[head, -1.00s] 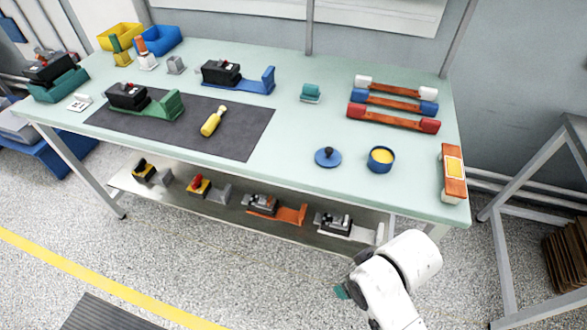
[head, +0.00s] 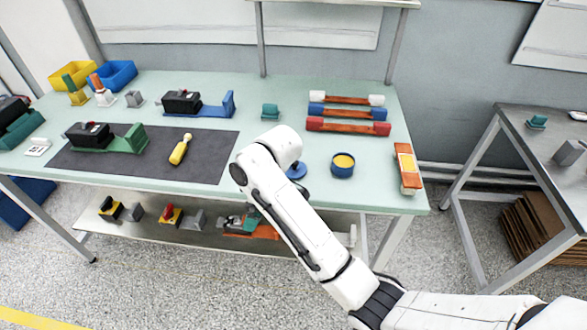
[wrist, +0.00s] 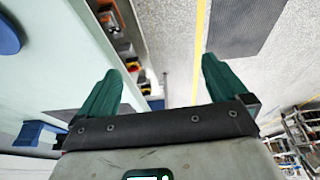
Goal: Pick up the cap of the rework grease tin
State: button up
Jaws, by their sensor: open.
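The rework grease tin (head: 343,166) is a small blue open pot with yellow grease, standing on the pale green bench near its front right. Its cap, a blue disc (head: 298,172), lies left of the tin, partly hidden behind my arm. My gripper (wrist: 163,82) is open and empty, with two teal fingers apart in the wrist view.
An orange-and-white block (head: 407,168) stands right of the tin. Red, blue and white-ended bars (head: 347,113) lie behind it. A dark mat (head: 215,160) with a yellow-handled tool (head: 180,149) lies to the left. A lower shelf (head: 130,230) holds several devices.

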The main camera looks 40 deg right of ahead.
jog(key=w+d+r+n+g+h, duration=0.1)
jog(key=w+d+r+n, duration=0.3)
jog(key=d, duration=0.6)
notch_tip(320, 180, up, 5)
jog(key=g+h, duration=0.1)
jog(key=g, duration=0.1)
send_over(295, 167)
jog(key=shift+w+d+f, duration=0.1)
jog(key=shift+w+d, duration=0.25)
jog(key=shift+d, duration=0.15)
notch_tip(295, 167, down, 4)
jog(key=shift+f, duration=0.25)
jog(key=shift+s+a+f+p, duration=0.1)
jog(key=shift+a+f+p, duration=0.1)
jog(key=shift+f, duration=1.25)
jog(key=shift+a+f+p, duration=0.15)
jog(key=shift+f, duration=1.25)
jog(key=shift+c, duration=0.2)
jog(key=c, duration=1)
jog(key=shift+r, duration=0.1)
